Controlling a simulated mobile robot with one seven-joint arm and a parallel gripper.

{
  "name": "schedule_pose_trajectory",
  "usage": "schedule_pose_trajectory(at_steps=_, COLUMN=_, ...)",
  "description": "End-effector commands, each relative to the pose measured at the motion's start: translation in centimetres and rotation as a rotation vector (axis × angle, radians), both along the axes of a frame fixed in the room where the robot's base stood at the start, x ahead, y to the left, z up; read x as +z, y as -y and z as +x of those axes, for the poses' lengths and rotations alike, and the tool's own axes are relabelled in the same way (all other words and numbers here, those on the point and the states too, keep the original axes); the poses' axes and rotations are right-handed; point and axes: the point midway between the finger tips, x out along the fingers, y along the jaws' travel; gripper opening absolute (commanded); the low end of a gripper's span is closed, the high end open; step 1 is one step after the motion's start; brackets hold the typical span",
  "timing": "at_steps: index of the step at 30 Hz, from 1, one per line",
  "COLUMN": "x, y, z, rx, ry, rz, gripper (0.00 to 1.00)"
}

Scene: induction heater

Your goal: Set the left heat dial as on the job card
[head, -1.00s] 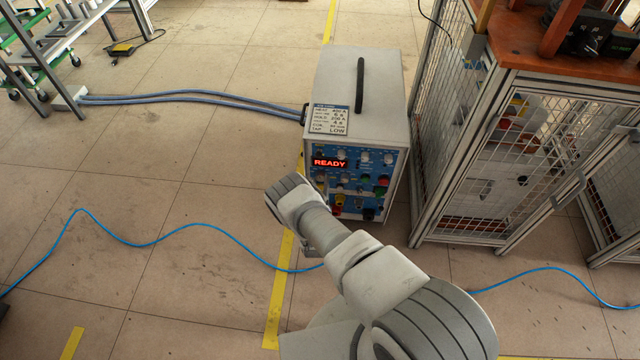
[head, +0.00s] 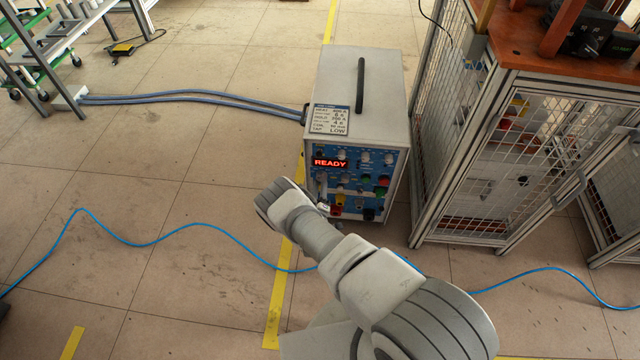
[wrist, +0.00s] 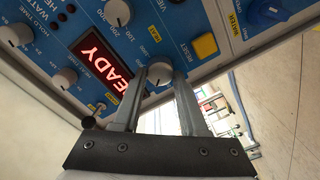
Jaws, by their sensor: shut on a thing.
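The heater cabinet (head: 352,85) stands on the floor with its blue panel facing me. The job card (head: 330,119) lies on its top at the front left; its small print is hard to read, but the last line reads TAP LOW. The red display (head: 330,163) reads READY. In the wrist view my gripper (wrist: 158,86) has its two fingers on either side of a small grey dial (wrist: 160,71) and is shut on it. I cannot tell from its partly hidden labels which dial it is. A larger scaled dial (wrist: 117,13) sits beside it.
Close around the held dial are a yellow button (wrist: 205,45), a blue knob (wrist: 266,11) and more grey dials (wrist: 65,78). A wire-mesh cage (head: 520,150) stands close on the cabinet's right. Blue hoses (head: 190,97) run left; a blue cable (head: 150,243) crosses the open floor.

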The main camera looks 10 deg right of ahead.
Motion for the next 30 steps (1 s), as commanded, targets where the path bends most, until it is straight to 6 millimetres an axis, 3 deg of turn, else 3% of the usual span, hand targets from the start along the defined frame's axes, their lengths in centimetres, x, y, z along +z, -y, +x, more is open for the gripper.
schedule_pose_trajectory(at_steps=10, x=0.05, y=0.02, z=0.11, rx=0.000, ry=0.001, rz=-0.001, gripper=0.00)
schedule_pose_trajectory(at_steps=11, x=0.05, y=0.02, z=0.11, rx=0.000, ry=0.001, rz=-0.001, gripper=0.47)
schedule_pose_trajectory(at_steps=15, x=0.04, y=0.02, z=0.08, rx=0.000, ry=0.001, rz=0.000, gripper=0.72)
schedule_pose_trajectory(at_steps=30, x=0.01, y=0.07, z=0.03, rx=0.000, ry=0.000, rz=0.000, gripper=0.72)
